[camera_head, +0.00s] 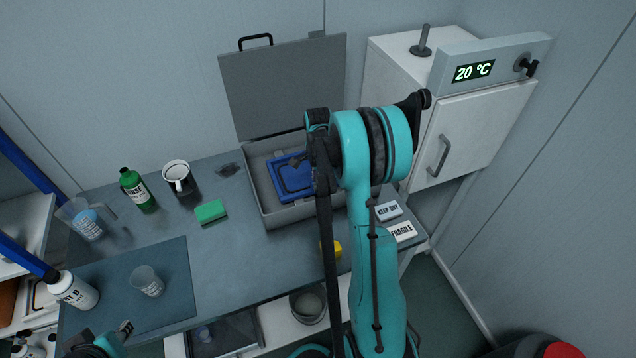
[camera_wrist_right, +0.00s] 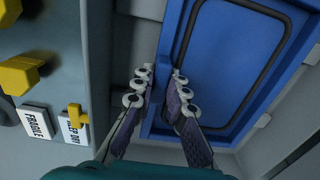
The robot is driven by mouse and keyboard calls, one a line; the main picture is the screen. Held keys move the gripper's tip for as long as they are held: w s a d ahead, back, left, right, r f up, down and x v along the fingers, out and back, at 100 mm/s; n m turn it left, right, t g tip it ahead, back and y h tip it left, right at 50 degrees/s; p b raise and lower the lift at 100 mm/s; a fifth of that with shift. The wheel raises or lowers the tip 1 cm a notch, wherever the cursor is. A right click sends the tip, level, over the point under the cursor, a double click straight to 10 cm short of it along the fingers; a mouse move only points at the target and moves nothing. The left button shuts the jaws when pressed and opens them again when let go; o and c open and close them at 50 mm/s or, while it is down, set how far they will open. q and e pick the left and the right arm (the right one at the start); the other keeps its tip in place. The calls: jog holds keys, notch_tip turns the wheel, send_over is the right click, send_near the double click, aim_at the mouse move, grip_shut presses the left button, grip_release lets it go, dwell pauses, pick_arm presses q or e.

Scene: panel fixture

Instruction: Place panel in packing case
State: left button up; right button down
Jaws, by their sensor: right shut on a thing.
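The blue panel (camera_head: 283,180) with a dark raised outline lies within the outline of the open grey packing case (camera_head: 288,213); part of it is hidden behind my right arm. In the right wrist view the panel (camera_wrist_right: 232,60) fills the upper middle. My right gripper (camera_wrist_right: 160,75) is shut on the panel's near edge, one finger on each side. Whether the panel rests on the case floor cannot be told. The case lid (camera_head: 285,85) stands up at the back. My left gripper (camera_head: 120,335) is partly in view at the bottom left, its jaws unclear.
A white cabinet (camera_head: 475,135) stands behind right.

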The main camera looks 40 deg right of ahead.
jog(key=shift+f, duration=0.15)
jog(key=c, duration=1.5)
grip_release()
jog(key=shift+c, duration=0.2)
